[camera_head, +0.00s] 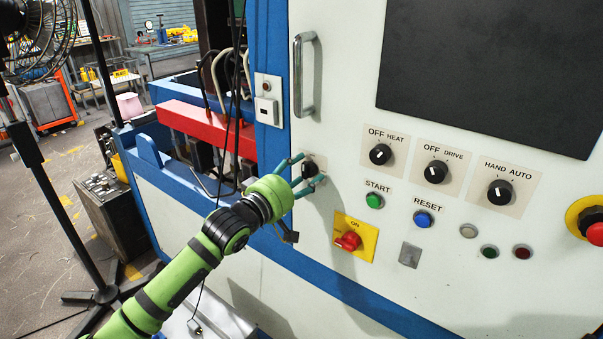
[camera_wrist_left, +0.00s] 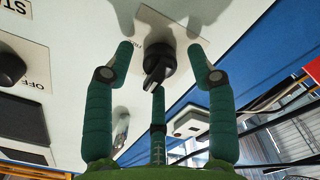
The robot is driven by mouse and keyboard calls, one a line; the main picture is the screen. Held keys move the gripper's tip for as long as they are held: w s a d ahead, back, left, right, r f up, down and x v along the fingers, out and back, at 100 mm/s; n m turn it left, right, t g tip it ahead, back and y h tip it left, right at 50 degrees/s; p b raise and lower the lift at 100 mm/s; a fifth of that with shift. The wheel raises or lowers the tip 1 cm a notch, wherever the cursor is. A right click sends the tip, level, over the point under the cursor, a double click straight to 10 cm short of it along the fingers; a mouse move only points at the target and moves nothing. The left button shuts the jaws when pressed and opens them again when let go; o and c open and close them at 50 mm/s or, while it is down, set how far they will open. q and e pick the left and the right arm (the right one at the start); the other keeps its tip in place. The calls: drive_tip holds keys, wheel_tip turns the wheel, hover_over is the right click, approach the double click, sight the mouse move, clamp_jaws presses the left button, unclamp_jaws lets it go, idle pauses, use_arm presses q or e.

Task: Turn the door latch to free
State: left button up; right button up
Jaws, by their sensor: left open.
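The door latch is a black knob (camera_head: 309,168) on a small pale plate on the white cabinet front, below the long metal handle. It also shows in the left wrist view (camera_wrist_left: 158,63), with its bar pointing toward the gripper palm. My left gripper (camera_head: 304,172) is open in front of the knob. In the left wrist view its green fingers (camera_wrist_left: 159,72) are spread, two at either side of the knob and one below it. I cannot tell whether any finger touches it. My right gripper is not in view.
A metal handle (camera_head: 304,75) stands out above the latch. A red switch on a yellow plate (camera_head: 349,240) is below right. Black selector knobs, a green start button (camera_head: 375,200) and a blue reset button (camera_head: 423,219) lie to the right. Dark cables (camera_head: 238,90) hang left of the cabinet.

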use_arm(q)
drive_tip(key=c, duration=1.1)
drive_tip(key=m, duration=0.4)
drive_tip(key=shift+p, duration=0.4)
clamp_jaws()
drive_tip(key=m, duration=0.5)
drive_tip(key=m+p, duration=0.1)
drive_tip(key=m, duration=0.4)
unclamp_jaws()
drive_tip(key=shift+m+p, duration=0.35)
drive_tip(key=shift+m, duration=1.65)
